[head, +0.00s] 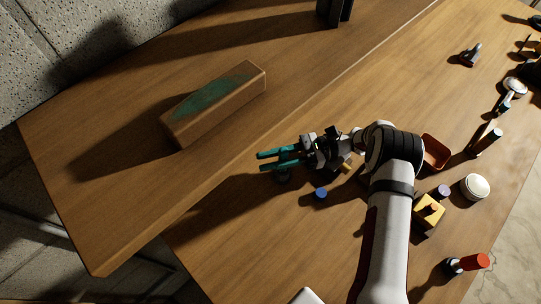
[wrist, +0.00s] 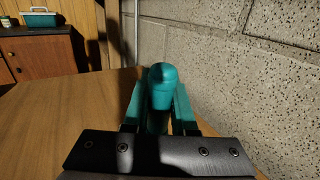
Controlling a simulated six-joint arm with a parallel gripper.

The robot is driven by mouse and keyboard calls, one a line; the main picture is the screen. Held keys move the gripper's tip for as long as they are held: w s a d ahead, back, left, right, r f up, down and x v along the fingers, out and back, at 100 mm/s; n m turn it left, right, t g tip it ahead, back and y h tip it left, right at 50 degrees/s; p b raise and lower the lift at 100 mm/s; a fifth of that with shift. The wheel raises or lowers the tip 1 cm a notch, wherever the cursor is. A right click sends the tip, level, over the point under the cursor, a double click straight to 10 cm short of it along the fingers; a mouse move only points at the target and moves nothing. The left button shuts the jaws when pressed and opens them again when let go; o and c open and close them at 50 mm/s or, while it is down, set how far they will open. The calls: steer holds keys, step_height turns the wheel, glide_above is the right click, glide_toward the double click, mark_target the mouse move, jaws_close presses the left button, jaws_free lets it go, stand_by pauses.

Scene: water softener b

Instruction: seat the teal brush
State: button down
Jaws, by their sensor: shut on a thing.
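My gripper (head: 262,161) has two teal fingers and points left, above the front edge of the raised wooden shelf. It is shut on the teal brush, whose rounded end (wrist: 162,84) stands up between the fingers in the wrist view. In the head view only a small dark teal part (head: 284,176) shows just below the fingers. The rest of the brush is hidden by the fingers and the dark gripper body. I cannot tell which seat belongs to the brush.
A long wooden block (head: 185,127) with a worn green top lies on the raised shelf (head: 100,225). A blue cap (head: 320,193) is on the lower bench near my gripper. A red tray (head: 435,152), white jar (head: 475,187), yellow block (head: 428,212) and red-capped item (head: 475,262) stand right.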

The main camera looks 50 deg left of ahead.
steer(key=c, duration=0.6)
jaws_free()
steer(key=shift+c, duration=0.2)
steer(key=shift+r, duration=0.1)
steer(key=w+d+r, duration=0.5)
steer(key=d+r, duration=0.5)
steer(key=shift+w+r, duration=0.35)
steer(key=shift+r, duration=0.05)
steer(key=shift+d, duration=0.15)
